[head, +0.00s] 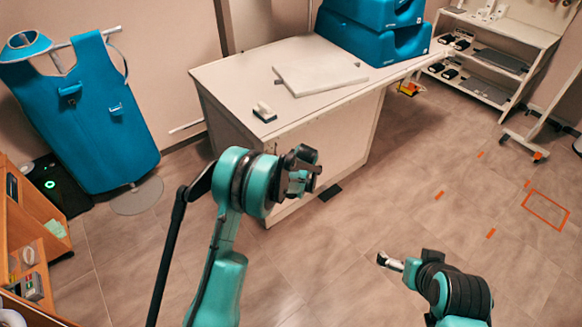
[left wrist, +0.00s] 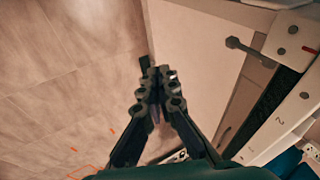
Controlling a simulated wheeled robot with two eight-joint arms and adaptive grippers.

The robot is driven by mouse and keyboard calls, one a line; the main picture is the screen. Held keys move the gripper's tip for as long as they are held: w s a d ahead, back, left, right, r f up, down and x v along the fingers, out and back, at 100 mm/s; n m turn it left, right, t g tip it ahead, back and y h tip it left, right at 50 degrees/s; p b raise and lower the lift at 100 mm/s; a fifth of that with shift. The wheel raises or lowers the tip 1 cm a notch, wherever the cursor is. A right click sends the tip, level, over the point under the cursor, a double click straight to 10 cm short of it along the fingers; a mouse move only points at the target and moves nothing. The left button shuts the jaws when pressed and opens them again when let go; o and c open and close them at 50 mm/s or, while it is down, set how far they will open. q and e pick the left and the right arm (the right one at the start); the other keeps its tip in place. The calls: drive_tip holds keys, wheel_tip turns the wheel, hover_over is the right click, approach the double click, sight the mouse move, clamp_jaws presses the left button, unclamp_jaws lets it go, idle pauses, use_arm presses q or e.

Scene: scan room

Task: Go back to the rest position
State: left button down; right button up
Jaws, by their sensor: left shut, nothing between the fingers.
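My left gripper (head: 303,168) is in front of the near side of the white cabinet (head: 335,135), below its top. In the left wrist view its dark fingers (left wrist: 157,88) come together at the tips and hold nothing. The cabinet's pale side and the floor show behind them. My right gripper (head: 388,261) shows low in the head view, at the end of the teal and dark right arm, over bare floor. It is small and seen from the side, so I cannot tell its opening. No object shows at it.
A white board (head: 320,76), a small dark-and-white item (head: 264,112) and blue bins (head: 372,30) are on the cabinet top. A blue apron (head: 85,115) hangs at left, beside a wooden shelf (head: 30,235). A white rack (head: 490,60) stands at right.

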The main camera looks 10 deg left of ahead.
use_arm(q)
drive_tip(key=shift+s+d+r, duration=0.15)
drive_tip(key=shift+s+d, duration=0.2)
drive_tip(key=shift+s, duration=0.15)
drive_tip(key=s+a+r+n+h, duration=0.1)
drive_tip(key=s+r+n, duration=0.1)
drive_tip(key=s+r, duration=0.65)
drive_tip(key=s+a+r+n, duration=0.1)
drive_tip(key=s+r, duration=0.5)
drive_tip(key=r, duration=0.5)
drive_tip(key=s+r+n+t+h, duration=0.1)
drive_tip(key=s+n+t, duration=0.1)
drive_tip(key=s, duration=2)
drive_tip(key=shift+d+r+n, duration=0.25)
drive_tip(key=shift+r+n, duration=0.1)
drive_tip(key=shift+n, duration=0.55)
